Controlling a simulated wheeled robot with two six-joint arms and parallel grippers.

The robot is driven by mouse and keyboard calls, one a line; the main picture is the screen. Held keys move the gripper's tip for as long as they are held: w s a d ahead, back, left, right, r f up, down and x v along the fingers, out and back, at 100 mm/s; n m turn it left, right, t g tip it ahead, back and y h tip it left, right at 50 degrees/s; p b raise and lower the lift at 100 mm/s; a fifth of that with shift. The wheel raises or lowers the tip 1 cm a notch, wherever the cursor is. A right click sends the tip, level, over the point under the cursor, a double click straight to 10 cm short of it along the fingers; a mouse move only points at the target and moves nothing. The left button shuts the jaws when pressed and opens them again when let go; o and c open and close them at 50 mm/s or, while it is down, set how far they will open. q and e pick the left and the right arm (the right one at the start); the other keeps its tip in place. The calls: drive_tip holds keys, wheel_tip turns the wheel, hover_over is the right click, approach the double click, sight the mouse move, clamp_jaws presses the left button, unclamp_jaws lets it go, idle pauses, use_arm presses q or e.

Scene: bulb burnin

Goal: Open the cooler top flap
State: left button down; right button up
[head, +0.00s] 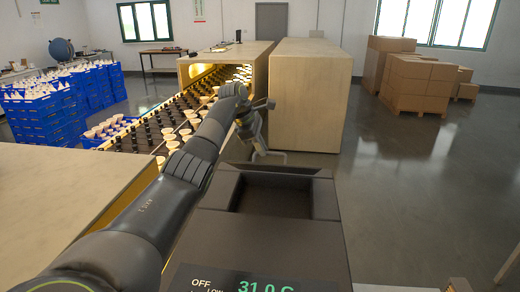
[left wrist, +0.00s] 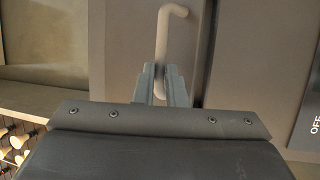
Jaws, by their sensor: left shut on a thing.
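The cooler (head: 322,228) is a dark box in front of me with a lit display reading OFF and 31.0 C on its near face. A recessed rectangular area (head: 275,197) shows in its top. A pale grey bent rod handle (head: 277,154) is at the far edge of the top; it also shows in the left wrist view (left wrist: 162,40) against a dark grey panel (left wrist: 125,45). My left gripper (head: 254,138) is shut on this handle, its fingers around the rod in the left wrist view (left wrist: 163,85). My left arm hides the cooler's left side. I cannot tell how far the flap is raised.
A conveyor (head: 150,133) with rows of bulbs runs at left into a wooden tunnel (head: 228,55). A tall wooden cabinet (head: 310,98) stands behind the cooler. Blue crates (head: 45,118) stack at far left, cardboard boxes (head: 412,82) at far right.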

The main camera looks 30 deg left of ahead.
use_arm(q)
drive_tip(key=shift+a+f, duration=0.1)
drive_tip(key=shift+f, duration=0.15)
